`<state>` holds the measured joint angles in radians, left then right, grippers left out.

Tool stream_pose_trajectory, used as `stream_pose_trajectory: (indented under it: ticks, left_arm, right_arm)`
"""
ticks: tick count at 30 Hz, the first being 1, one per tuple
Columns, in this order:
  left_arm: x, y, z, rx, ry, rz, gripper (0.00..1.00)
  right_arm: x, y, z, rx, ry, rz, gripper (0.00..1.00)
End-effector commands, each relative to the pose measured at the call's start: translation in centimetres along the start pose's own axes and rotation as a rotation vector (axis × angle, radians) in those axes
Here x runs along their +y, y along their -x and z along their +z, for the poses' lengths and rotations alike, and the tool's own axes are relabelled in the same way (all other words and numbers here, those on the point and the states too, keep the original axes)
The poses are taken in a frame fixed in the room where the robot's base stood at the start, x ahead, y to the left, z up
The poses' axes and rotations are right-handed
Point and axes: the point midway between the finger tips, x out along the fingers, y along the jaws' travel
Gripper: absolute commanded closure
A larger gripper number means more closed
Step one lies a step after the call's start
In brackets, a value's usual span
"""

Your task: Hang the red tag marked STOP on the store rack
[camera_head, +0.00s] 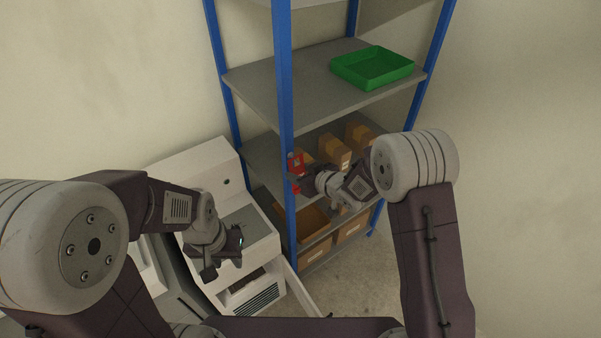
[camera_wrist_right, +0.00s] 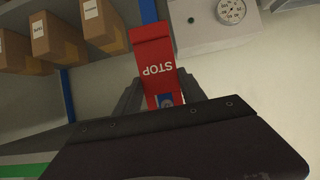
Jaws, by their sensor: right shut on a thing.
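The red tag marked STOP (camera_wrist_right: 155,62) is between the fingers of my right gripper (camera_wrist_right: 158,98) in the right wrist view, with its lettering upside down. A small blue and white patch shows at its near end. In the head view the red tag (camera_head: 295,163) is beside the front blue post of the store rack (camera_head: 284,95), with my right gripper (camera_head: 304,183) shut on it. I cannot tell whether the tag touches the post. My left gripper (camera_head: 223,261) is open and empty, above the white machine.
A green tray (camera_head: 373,66) sits on an upper rack shelf. Cardboard boxes (camera_head: 335,151) stand on the shelf behind my right gripper, with more boxes (camera_head: 316,251) lower down. A white machine (camera_head: 200,168) stands left of the rack. Bare floor lies in front.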

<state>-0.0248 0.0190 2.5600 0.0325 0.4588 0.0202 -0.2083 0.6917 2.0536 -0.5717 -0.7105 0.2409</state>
Motion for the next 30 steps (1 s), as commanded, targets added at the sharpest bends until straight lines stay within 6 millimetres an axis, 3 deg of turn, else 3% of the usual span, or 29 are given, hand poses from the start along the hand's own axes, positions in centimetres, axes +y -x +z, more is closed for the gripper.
stream_pose_trajectory:
  ticks: [7,8,10,21,30]
  left_arm:
    - [0.0,0.0,0.0,0.000,0.000,0.000,0.64]
    - [0.0,0.0,0.0,0.000,0.000,0.000,0.64]
    - [0.0,0.0,0.0,0.000,0.000,0.000,0.64]
    - [0.0,-0.3,0.0,0.000,0.000,0.000,0.64]
    - [0.0,-1.9,0.2,0.000,0.000,0.000,0.64]
  right_arm:
    - [0.0,0.0,0.0,0.000,0.000,0.000,0.90]
    - [0.0,0.0,0.0,0.000,0.000,0.000,0.44]
    - [0.0,0.0,0.0,0.000,0.000,0.000,0.27]
    - [0.0,0.5,0.0,0.001,0.000,0.001,0.27]
    - [0.1,6.2,0.1,0.003,0.000,0.003,0.27]
